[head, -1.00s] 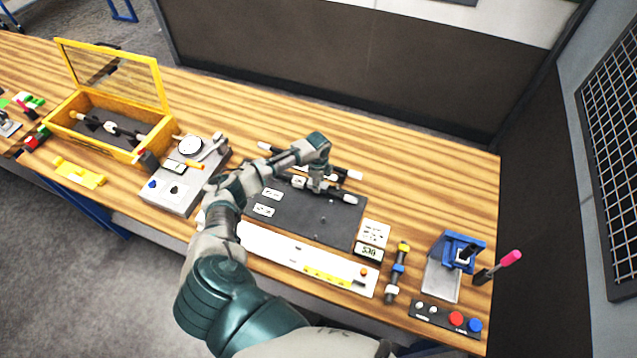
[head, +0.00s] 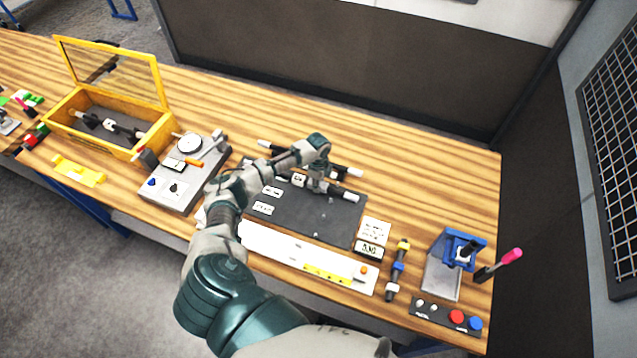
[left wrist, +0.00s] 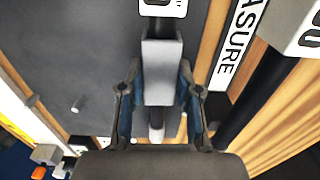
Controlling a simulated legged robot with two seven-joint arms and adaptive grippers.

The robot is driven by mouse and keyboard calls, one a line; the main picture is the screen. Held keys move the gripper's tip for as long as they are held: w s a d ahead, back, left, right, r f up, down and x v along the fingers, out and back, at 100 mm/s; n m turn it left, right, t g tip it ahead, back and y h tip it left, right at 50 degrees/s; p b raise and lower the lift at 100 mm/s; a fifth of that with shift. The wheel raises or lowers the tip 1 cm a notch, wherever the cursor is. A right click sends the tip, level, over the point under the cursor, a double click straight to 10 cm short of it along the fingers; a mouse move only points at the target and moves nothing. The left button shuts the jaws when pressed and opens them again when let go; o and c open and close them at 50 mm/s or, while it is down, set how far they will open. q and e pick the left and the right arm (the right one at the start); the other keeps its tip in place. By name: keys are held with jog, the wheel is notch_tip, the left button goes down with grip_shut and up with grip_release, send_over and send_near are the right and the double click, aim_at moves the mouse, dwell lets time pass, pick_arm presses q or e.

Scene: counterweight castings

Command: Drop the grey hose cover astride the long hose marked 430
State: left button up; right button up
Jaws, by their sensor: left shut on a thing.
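My left gripper (head: 320,187) is low over the dark mat (head: 290,215). In the left wrist view its two fingers (left wrist: 160,105) are shut on the grey hose cover (left wrist: 162,70), a plain grey block. A hose with a white end (head: 350,197) lies on the mat at the gripper; in the wrist view its white end (left wrist: 157,122) shows below the cover. A white tag (left wrist: 163,7) shows just beyond the cover, cut off, with only a 0 readable. The cover lines up with this hose; I cannot tell whether it touches it. My right gripper is not in view.
Another black hose (left wrist: 262,92) with a large white tag (left wrist: 300,32) lies beside the mat, past a strip marked MEASURE (left wrist: 238,40). A yellow lidded box (head: 150,140) and a grey dial unit (head: 185,185) stand left. A blue-topped stand (head: 445,270) is at right.

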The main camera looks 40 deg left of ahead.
pick_arm(q)
jog(key=shift+f, duration=0.15)
jog(key=o, duration=0.9)
jog(key=shift+r+p, duration=0.4)
jog(key=shift+r, duration=3.15)
